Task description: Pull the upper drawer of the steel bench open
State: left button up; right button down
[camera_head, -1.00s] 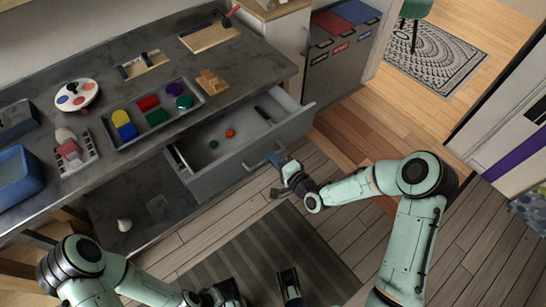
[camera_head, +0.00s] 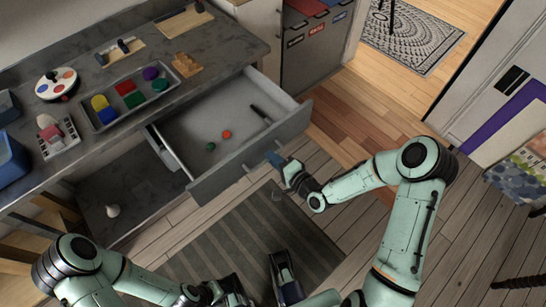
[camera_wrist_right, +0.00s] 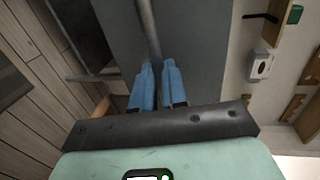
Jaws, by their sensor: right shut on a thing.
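The steel bench (camera_head: 210,62) has its upper drawer (camera_head: 246,158) standing well open, in the head view. A small red ball, a small green ball and a dark slim object lie inside. My right gripper (camera_head: 279,162) is at the drawer's front face. In the right wrist view, its blue fingertips (camera_wrist_right: 159,84) are shut on the bar handle (camera_wrist_right: 149,30), with the grey drawer front (camera_wrist_right: 198,50) behind. My left gripper (camera_head: 232,292) is low at the bottom of the head view; its fingers are not clear.
On the bench top are a tray (camera_head: 98,124) of coloured blocks, a paint palette (camera_head: 57,84) and a blue bin (camera_head: 10,160). Dark bins (camera_head: 318,50) stand right of the bench. A striped mat (camera_head: 235,237) lies on the floor before the drawer.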

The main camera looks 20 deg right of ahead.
jog(key=c, duration=1.2)
grip_release()
jog(key=shift+o, duration=0.2)
jog(key=p+v, duration=0.3)
jog(key=v, duration=1)
jog(key=shift+s, duration=0.25)
